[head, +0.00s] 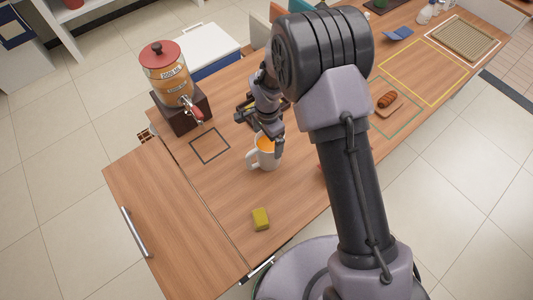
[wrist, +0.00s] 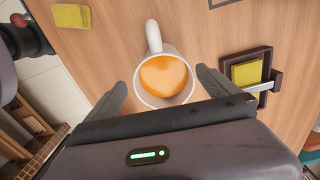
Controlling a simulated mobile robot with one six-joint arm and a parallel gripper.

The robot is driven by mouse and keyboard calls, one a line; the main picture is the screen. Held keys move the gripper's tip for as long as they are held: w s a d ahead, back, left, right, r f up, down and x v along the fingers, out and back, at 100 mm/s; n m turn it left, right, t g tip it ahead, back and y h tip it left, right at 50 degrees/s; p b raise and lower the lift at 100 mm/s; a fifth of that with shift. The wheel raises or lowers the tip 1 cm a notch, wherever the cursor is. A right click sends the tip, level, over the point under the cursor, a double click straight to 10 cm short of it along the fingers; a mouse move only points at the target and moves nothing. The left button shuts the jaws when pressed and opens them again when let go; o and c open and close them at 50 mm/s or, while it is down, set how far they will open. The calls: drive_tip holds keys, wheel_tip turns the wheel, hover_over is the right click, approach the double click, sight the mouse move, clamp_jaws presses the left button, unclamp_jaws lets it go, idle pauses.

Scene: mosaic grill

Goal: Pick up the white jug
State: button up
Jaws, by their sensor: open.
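The white jug (head: 267,162) stands upright on the wooden counter, filled with something orange, its handle toward the left in the head view. In the wrist view the jug (wrist: 153,38) is seen from above, its handle pointing up and away from me. My gripper (head: 268,134) is open at the jug. Part of the jug is hidden by my gripper in the head view.
A yellow sponge (head: 261,219) lies near the counter's front edge. A drink dispenser (head: 167,72) with a red lid stands at the back left, beside a dark square outline (head: 210,146). A dark holder (wrist: 263,56) with a yellow piece is right of the jug in the wrist view.

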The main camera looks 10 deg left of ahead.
drive_tip(key=f, duration=0.2)
drive_tip(key=f+b, duration=0.1)
drive_tip(key=f, duration=0.2)
drive_tip(key=shift+a+f, duration=0.2)
drive_tip(key=shift+f, duration=0.1)
drive_tip(key=shift+c, duration=0.2)
drive_tip(key=shift+w, duration=0.1)
drive_tip(key=c, duration=1.9)
